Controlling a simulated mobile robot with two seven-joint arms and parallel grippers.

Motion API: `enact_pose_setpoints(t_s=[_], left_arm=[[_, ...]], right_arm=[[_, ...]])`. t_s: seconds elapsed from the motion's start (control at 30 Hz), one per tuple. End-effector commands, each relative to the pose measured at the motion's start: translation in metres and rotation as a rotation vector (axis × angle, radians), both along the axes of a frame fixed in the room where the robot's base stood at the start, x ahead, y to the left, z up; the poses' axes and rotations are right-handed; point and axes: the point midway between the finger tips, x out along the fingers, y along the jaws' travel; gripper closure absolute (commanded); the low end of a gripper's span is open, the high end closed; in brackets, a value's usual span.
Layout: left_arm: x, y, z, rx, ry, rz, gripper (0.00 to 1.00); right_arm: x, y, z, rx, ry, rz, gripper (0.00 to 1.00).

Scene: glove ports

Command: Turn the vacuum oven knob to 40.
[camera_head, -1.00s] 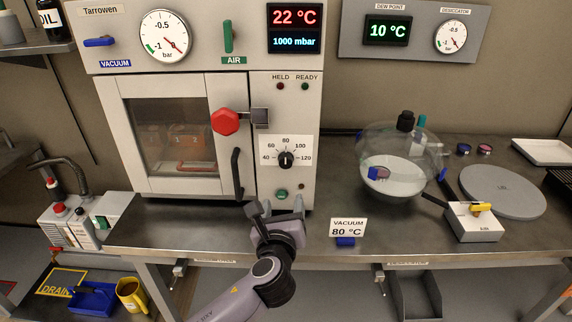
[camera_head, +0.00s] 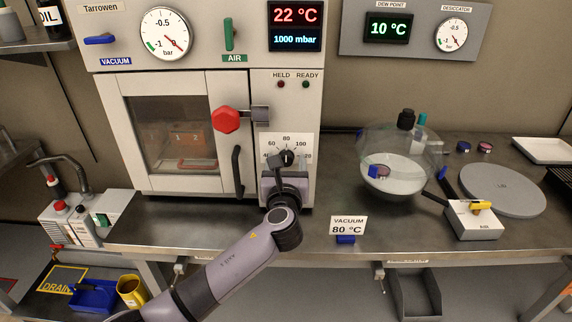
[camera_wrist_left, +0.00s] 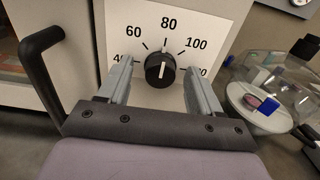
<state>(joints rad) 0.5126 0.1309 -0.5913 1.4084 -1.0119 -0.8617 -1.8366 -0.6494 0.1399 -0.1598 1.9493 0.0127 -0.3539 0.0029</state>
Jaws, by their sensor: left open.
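The vacuum oven knob (camera_head: 288,157) is black and round, on a white dial plate marked 40 to 120 on the oven's right panel. In the left wrist view the knob (camera_wrist_left: 160,69) shows whole, and its white pointer line points up, at about 80. My left gripper (camera_head: 287,166) is in front of the dial. In the left wrist view my left gripper (camera_wrist_left: 160,76) is open, with one finger on each side of the knob and a gap visible on both sides. The fingers partly cover the 40 and 120 marks. My right gripper is in no view.
A black door handle (camera_head: 238,171) stands close left of the gripper. A red clamp knob (camera_head: 226,119) sits above it. To the right are a sign (camera_head: 348,226) reading VACUUM 80 °C and a glass desiccator (camera_head: 398,165). The oven display (camera_head: 294,26) reads 22 °C.

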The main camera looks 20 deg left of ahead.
Motion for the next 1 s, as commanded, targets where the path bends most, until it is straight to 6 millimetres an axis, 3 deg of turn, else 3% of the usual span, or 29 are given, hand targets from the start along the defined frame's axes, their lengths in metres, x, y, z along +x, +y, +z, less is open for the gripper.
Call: enact_pose_setpoints(t_s=[0.23,0.4,0.77,1.0], left_arm=[[0.0003,0.0,-0.0002,-0.001,0.001,0.0,0.39],[0.0001,-0.0001,-0.0003,-0.001,0.001,0.0,0.91],[0.0,-0.0003,-0.0011,-0.043,-0.01,0.0,0.91],[-0.0001,-0.0007,-0.0022,-0.181,-0.049,0.001,0.91]], right_arm=[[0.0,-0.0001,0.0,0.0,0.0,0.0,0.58],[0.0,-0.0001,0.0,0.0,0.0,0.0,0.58],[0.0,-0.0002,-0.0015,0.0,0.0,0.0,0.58],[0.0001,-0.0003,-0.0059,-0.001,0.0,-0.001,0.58]])
